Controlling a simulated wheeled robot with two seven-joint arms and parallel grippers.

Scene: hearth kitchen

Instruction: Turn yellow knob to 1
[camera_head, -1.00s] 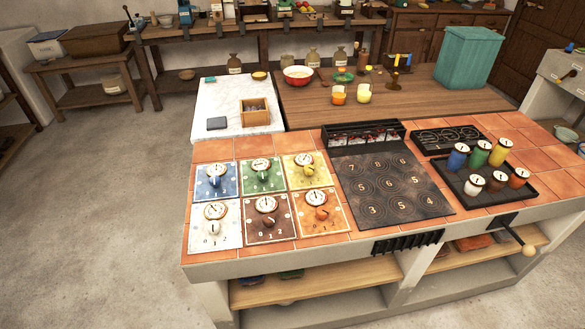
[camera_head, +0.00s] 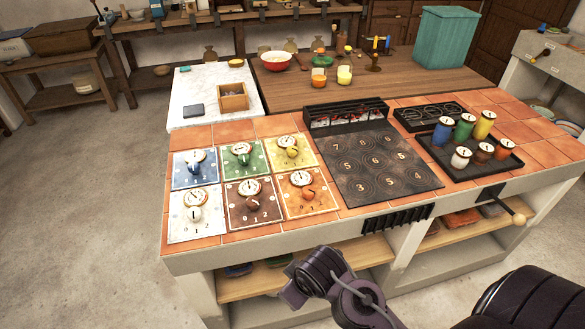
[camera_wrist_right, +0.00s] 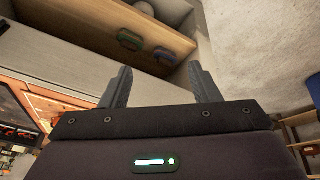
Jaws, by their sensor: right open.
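The yellow knob (camera_head: 292,152) sits on a yellow panel (camera_head: 304,161) in the back row of a grid of coloured knob panels on the tiled counter. A round white dial stands just behind it. The exact mark the knob points at is too small to tell. My right arm comes in at the bottom of the head view, below the counter front, well away from the knob. My right gripper (camera_wrist_right: 163,88) is open and empty in the wrist view, with the shelf under the counter beyond it. My left gripper is not in view.
Blue (camera_head: 193,168), green (camera_head: 241,158), white (camera_head: 195,212), brown (camera_head: 252,203) and orange (camera_head: 307,193) knobs surround the yellow one closely. A dark numbered plate (camera_head: 375,170) lies right of them. A handle (camera_head: 519,218) sticks out from the counter front.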

